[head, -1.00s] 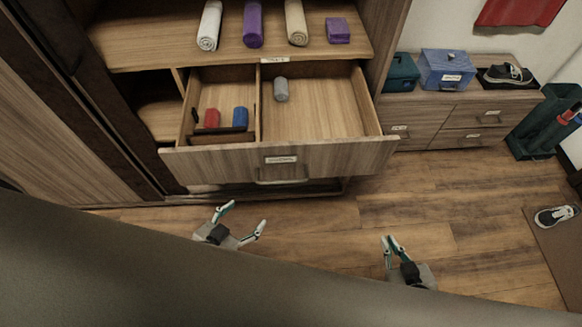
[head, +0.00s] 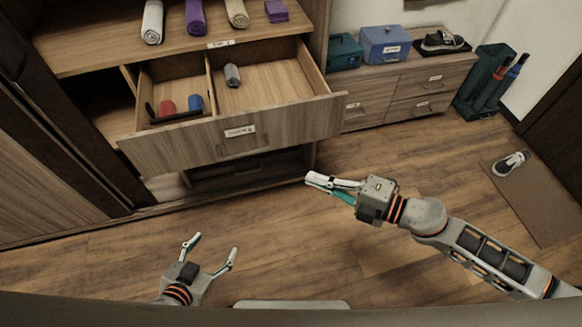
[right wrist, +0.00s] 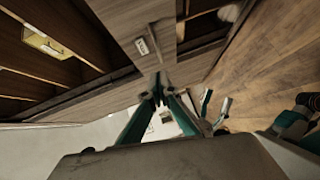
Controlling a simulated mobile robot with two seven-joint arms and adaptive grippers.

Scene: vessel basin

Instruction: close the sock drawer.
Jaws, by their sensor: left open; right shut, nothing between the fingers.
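The sock drawer (head: 285,126) is pulled out of the wooden wardrobe, with a label and a bar handle (head: 243,146) on its front. Inside it are a grey roll (head: 232,75), a red roll (head: 167,106) and a blue roll (head: 196,103), split by a divider. My right gripper (head: 318,182) is shut and empty, below and right of the drawer front in the head view. In the right wrist view its fingertips (right wrist: 160,91) point toward a labelled wooden front. My left gripper (head: 213,247) is open and empty over the floor, apart from the drawer.
A shelf (head: 100,50) above the drawer holds rolled towels and a purple folded cloth (head: 276,11). A low cabinet (head: 400,95) at the right carries boxes and a shoe. Another shoe (head: 510,163) lies on a mat. The floor before the drawer is clear.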

